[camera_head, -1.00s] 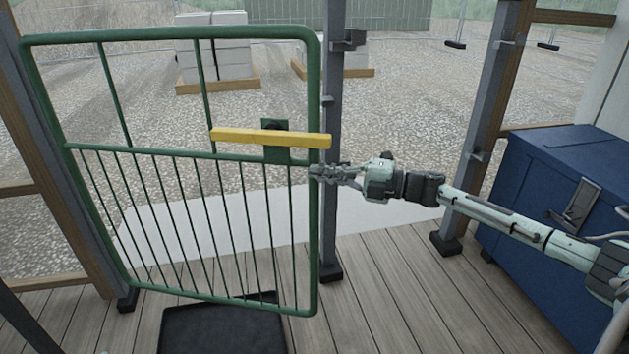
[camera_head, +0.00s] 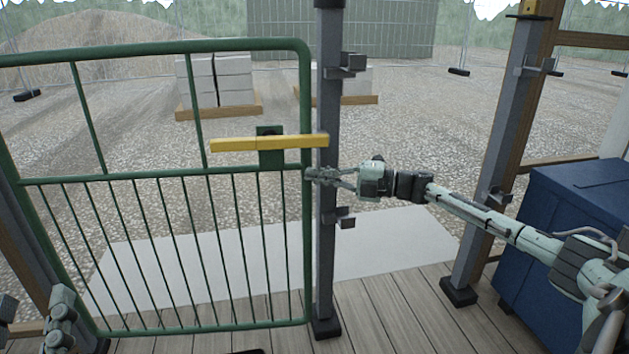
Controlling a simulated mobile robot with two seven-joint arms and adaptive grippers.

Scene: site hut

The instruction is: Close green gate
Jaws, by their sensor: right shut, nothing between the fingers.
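The green gate (camera_head: 160,179) fills the left of the head view, and its free right edge stands close beside the left grey post (camera_head: 327,270). Its yellow latch bar (camera_head: 265,143) lies level and overlaps that post in the picture; I cannot tell if it touches. My right gripper (camera_head: 313,175) is shut and empty, its tips at the gate's right edge just below the latch bar. Contact is hard to make out. A pale part of my left gripper or arm (camera_head: 60,320) shows at the lower left, and its fingers cannot be made out.
The left post carries small brackets (camera_head: 346,217). A second grey post (camera_head: 500,150) stands to the right, with an open gap between them. A blue chest (camera_head: 565,235) stands beyond my right forearm. Outside are a pale slab (camera_head: 395,245), gravel and block pallets (camera_head: 218,108).

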